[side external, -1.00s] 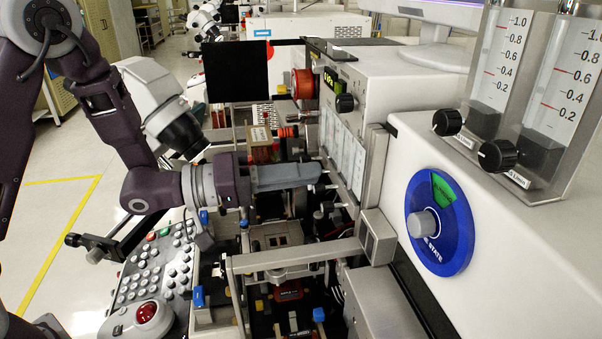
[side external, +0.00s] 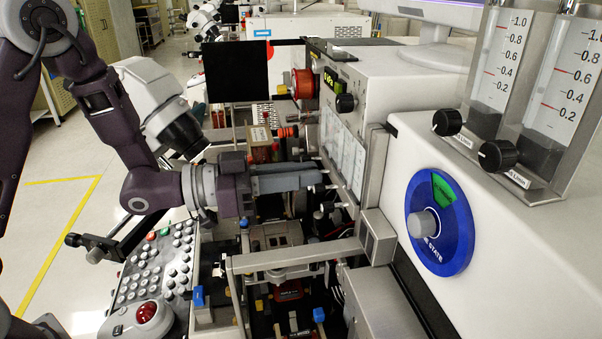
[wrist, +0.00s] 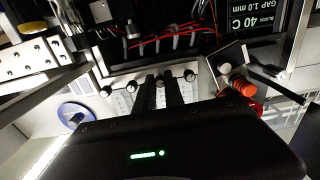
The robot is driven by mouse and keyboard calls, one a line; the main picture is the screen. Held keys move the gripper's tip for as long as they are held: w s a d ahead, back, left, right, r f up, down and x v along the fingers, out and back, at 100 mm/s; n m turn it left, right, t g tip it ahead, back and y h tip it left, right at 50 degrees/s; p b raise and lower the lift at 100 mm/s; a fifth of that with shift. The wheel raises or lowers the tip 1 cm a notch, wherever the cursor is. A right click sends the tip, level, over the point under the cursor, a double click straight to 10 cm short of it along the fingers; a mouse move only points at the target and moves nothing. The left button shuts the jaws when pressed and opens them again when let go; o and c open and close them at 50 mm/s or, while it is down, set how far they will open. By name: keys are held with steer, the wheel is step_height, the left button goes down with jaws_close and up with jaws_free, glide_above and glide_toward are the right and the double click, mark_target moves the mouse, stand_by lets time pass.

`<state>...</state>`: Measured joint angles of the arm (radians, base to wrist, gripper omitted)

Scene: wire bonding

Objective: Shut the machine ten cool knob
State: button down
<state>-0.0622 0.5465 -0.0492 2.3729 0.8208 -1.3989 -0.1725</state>
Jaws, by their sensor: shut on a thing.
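A row of several small round dark knobs with pale rims (wrist: 105,91) runs along the bottom of a panel of flow tubes in the wrist view. The flow panel (side external: 345,152) stands on the machine's front face in the side view. My gripper (wrist: 160,80) points straight at this row, and its two dark fingers are shut on one knob (wrist: 160,84) near the middle. In the side view my gripper (side external: 324,173) reaches the lower part of the panel, and the held knob is mostly hidden by the fingers. The knob labels are not readable.
A blue dial (side external: 440,222) and two large flow tubes with black knobs (side external: 497,155) are on the machine at right. A red knob (side external: 303,83) sits above my gripper. A metal rail (side external: 290,257) crosses below it. A keypad (side external: 160,270) lies at left.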

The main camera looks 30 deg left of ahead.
steer(key=m, duration=1.8)
steer(key=shift+m, duration=0.3)
stand_by(0.4)
steer(key=c, duration=1.4)
jaws_free()
steer(key=shift+c, duration=0.2)
steer(key=v, duration=0.7)
